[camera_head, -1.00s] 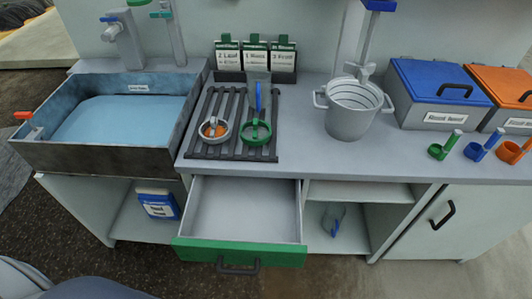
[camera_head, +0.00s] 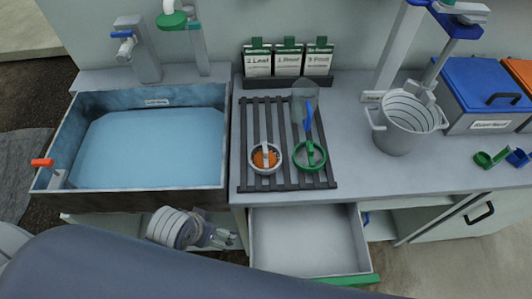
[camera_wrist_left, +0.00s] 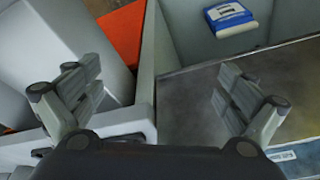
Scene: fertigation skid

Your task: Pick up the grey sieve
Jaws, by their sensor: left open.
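The grey sieve (camera_head: 265,158) is a small round grey ring with a handle and orange contents. It sits on the dark slatted rack (camera_head: 245,120) on the counter, left of a similar green sieve (camera_head: 309,156). My left gripper (camera_head: 226,238) is low in front of the counter, below and left of the rack, well apart from the sieve. In the left wrist view the same gripper (camera_wrist_left: 160,95) has its fingers spread with nothing between them. The grey sieve is not visible in that view. My right gripper is not in view.
A water-filled sink (camera_head: 62,120) is left of the rack. An open drawer (camera_head: 345,281) sticks out below it. A grey pot (camera_head: 398,137) and blue-lidded box (camera_head: 485,78) stand to the right. Card holders (camera_head: 288,83) stand behind. A blue-and-white container (camera_wrist_left: 232,17) shows in the wrist view.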

